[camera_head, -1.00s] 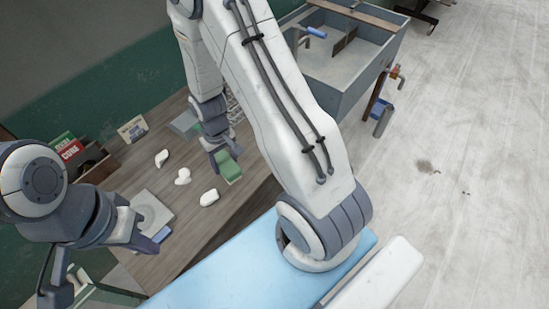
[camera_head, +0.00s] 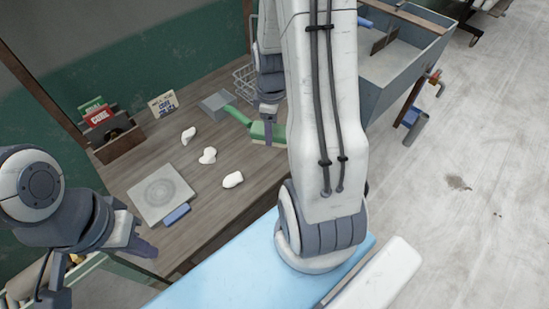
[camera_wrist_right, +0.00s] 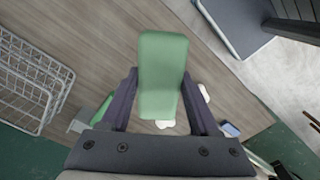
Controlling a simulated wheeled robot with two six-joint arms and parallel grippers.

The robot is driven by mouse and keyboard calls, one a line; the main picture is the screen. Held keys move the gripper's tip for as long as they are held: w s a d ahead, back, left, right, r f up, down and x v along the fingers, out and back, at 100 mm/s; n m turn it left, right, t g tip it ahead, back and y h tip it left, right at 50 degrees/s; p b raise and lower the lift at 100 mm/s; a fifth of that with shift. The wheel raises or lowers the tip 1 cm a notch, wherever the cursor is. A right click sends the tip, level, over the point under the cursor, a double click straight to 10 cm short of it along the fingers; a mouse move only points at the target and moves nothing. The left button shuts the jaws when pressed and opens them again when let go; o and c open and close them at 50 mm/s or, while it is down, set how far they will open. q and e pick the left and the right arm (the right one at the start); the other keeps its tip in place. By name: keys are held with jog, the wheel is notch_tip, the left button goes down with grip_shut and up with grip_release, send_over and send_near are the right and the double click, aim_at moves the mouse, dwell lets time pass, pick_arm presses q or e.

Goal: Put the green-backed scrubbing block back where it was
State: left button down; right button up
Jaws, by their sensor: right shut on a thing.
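The green-backed scrubbing block (camera_head: 263,132) is in my right gripper (camera_head: 268,115), over the right part of the wooden table. In the right wrist view the block (camera_wrist_right: 163,75) shows its plain green back, with a finger on each side. Whether its underside touches the table is hidden. My left gripper (camera_head: 141,247) hangs at the table's front left edge, near a blue block, with its jaw gap unclear.
A grey dustpan (camera_head: 216,103) with a green handle lies just left of the block. A wire basket (camera_head: 243,77) stands behind. White lumps (camera_head: 208,156), a square board (camera_head: 160,194) and a blue block (camera_head: 177,214) lie left. A sink (camera_head: 398,65) stands right.

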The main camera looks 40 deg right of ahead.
jog(key=s+d+r+n+b, duration=0.1)
jog(key=s+d+n+b, duration=0.3)
jog(key=s+d+n, duration=0.4)
jog(key=shift+m, duration=0.6)
jog(key=w+a+f, duration=0.1)
jog(key=w+f, duration=0.1)
jog(key=w, duration=0.1)
jog(key=w+a+f, duration=0.2)
jog(key=w, duration=0.1)
jog(key=w+a+f+p, duration=0.1)
jog(key=w+a+f, duration=0.1)
jog(key=w, duration=0.1)
jog(key=shift+w+f, duration=0.2)
jog(key=shift+f, duration=0.15)
notch_tip(320, 180, down, 4)
jog(key=shift+r, duration=0.1)
jog(key=shift+f, duration=0.2)
jog(key=o, duration=1.2)
